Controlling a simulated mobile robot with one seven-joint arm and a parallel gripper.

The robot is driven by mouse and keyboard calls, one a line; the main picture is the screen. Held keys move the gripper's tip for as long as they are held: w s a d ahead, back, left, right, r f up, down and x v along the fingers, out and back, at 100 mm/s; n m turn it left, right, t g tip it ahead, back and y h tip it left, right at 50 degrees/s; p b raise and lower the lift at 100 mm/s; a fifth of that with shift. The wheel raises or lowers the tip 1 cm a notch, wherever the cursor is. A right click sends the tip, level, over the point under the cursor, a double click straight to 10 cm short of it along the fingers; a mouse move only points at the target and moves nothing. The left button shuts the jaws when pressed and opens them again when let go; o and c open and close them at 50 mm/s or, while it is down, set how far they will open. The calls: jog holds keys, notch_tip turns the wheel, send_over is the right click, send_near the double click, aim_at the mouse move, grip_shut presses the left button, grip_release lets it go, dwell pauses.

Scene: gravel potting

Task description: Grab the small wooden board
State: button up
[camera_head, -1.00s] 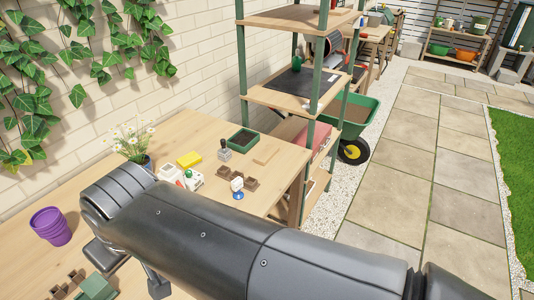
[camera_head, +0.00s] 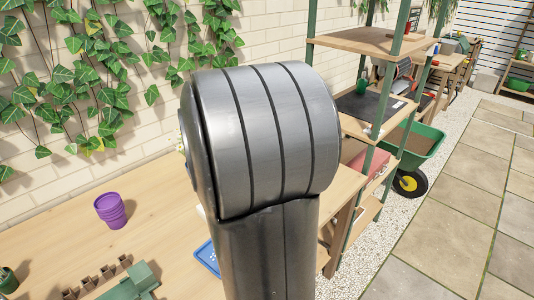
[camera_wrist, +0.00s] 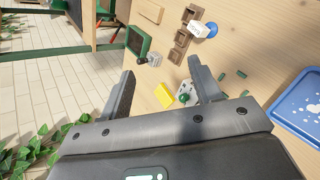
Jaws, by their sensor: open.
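The small wooden board (camera_wrist: 152,10) is a pale, flat piece lying on the wooden table at the top edge of the wrist view, partly cut off by the frame. My gripper (camera_wrist: 162,66) is open and empty, its two fingers apart above the table. The board is beyond the fingertips, not between them. In the head view my arm hides the board and the gripper.
Near the board are a green tray (camera_wrist: 127,47), brown pots (camera_wrist: 180,46), a yellow block (camera_wrist: 163,96) and a white item (camera_wrist: 189,87). A blue tray (camera_wrist: 285,116) lies at right. Purple pots (camera_head: 110,211) stand on the table. A shelf rack (camera_head: 352,42) stands beyond.

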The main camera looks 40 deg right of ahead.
jog(key=d+f+n+h, duration=0.1)
jog(key=d+f+n, duration=0.3)
jog(key=d+f, duration=0.2)
jog(key=d+f+n+h, duration=0.1)
jog(key=d+f+n, duration=0.2)
jog(key=d+f, duration=0.4)
jog(key=w+d+f+n+h, duration=0.1)
jog(key=d+f+n, duration=0.3)
jog(key=d, duration=0.7)
jog(key=shift+d+f+n+h, duration=0.15)
jog(key=shift+d+f, duration=0.05)
jog(key=shift+f, duration=0.45)
jog(key=shift+d+f+n+h, duration=0.15)
jog(key=shift+d+f, duration=0.05)
jog(key=shift+f, duration=0.45)
jog(key=x, duration=0.7)
jog(key=shift+d+f, duration=0.2)
jog(key=shift+d, duration=0.1)
jog(key=c, duration=0.8)
jog(key=shift+r, duration=0.15)
